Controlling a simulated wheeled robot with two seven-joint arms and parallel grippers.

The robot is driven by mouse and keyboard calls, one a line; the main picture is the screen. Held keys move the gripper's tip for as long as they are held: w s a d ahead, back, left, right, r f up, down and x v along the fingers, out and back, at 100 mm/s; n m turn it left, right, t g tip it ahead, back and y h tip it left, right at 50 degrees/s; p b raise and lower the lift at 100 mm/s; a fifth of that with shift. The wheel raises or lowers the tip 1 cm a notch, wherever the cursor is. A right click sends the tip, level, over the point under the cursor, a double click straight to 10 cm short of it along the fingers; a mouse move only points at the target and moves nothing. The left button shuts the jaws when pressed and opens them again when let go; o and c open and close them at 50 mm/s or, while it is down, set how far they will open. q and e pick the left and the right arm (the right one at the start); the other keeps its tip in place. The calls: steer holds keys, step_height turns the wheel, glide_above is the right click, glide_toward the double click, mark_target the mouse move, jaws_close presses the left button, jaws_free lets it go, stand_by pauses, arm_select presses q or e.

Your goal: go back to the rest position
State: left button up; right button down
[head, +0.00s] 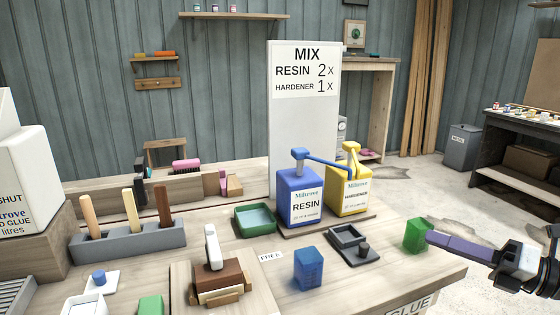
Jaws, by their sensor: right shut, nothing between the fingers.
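My right gripper (434,238) reaches in from the right edge. Its long purple fingers are shut and empty, and their tips are beside a green cup (414,236) at the right end of the workbench (400,272). I cannot tell whether the tips touch the cup. My left gripper is not in view.
The blue resin bottle (299,200) and yellow hardener bottle (351,189) stand with pumps before a MIX sign (305,130). A blue cup (308,268), dark tray (354,245), green tray (255,220) and grey tool holder (130,244) also occupy the bench. Open floor lies at right.

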steer(key=w+d+r+m+t+h, duration=0.2)
steer(key=w+d+m+t+h, duration=0.2)
steer(key=d+m+h, duration=0.45)
steer(key=w+d+r+m+t+h, duration=0.2)
steer(key=w+d+m+t+h, duration=0.25)
steer(key=d+m, duration=0.6)
steer(key=s+d+f+m+g+h, duration=0.3)
steer(key=d+f+m+g+h, duration=0.35)
steer(key=f+m, duration=0.45)
steer(key=s+a+f+g+y, duration=0.1)
steer(key=s+a+f+y, duration=0.1)
steer(key=s+a+f, duration=0.35)
steer(key=s+a+f+g+y, duration=0.1)
steer(key=s+a+f, duration=0.1)
steer(key=a+f, duration=0.65)
steer(key=s+a+f+y, duration=0.2)
steer(key=s+a+f, duration=0.1)
steer(key=a+f, duration=0.45)
steer(key=s+a+f+m+g+y, duration=0.1)
steer(key=s+a+f, duration=0.3)
steer(key=s+a, duration=0.6)
steer(key=s+a+f+m+g+y, duration=0.2)
steer(key=s+a+f, duration=0.2)
steer(key=s+a, duration=0.7)
steer(key=shift+a+f+m+y, duration=0.15)
steer(key=shift+a+m+y, duration=0.2)
steer(key=shift+a, duration=0.35)
